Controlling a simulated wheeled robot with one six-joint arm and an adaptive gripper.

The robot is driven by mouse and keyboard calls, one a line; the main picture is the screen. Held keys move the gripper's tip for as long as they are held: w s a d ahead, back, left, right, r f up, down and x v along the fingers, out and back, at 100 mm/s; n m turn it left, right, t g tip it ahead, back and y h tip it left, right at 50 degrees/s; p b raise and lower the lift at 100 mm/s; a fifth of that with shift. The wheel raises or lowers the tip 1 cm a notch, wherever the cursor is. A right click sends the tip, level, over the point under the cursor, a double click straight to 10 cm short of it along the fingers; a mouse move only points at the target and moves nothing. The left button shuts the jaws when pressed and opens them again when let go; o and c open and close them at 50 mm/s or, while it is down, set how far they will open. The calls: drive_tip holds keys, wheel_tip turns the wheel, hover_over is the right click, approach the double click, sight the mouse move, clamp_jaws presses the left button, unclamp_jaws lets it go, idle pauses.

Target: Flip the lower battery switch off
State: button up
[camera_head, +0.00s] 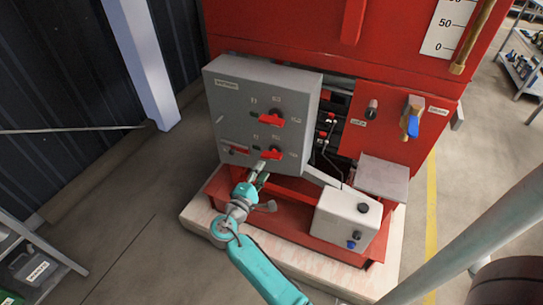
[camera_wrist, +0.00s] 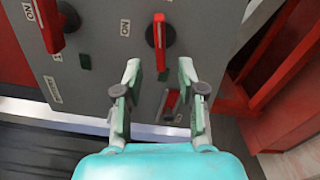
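The grey switch panel (camera_head: 225,110) carries two larger red-handled switches, the upper battery switch (camera_head: 268,119) and the lower battery switch (camera_head: 270,153). My gripper (camera_head: 258,174) is at the panel's lower part, just below and left of the lower switch. In the wrist view, which is turned sideways, the lower switch (camera_wrist: 159,38) lies just beyond my open fingertips (camera_wrist: 157,72), and the upper switch (camera_wrist: 49,24) is at the far left. My fingers look apart and empty. No contact with the lower switch is visible. An ON label (camera_wrist: 125,27) shows beside the lower switch.
A smaller red handle (camera_wrist: 171,104) on the panel shows between my fingers in the wrist view. A white box (camera_head: 347,216) stands right of my gripper, near the red frame (camera_head: 285,215). Open floor (camera_head: 130,220) lies left.

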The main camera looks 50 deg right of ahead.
sight(269, 159)
drive_tip(key=x, duration=0.8)
drive_tip(key=shift+w+d, duration=0.1)
drive_tip(key=shift+d, duration=0.1)
clamp_jaws()
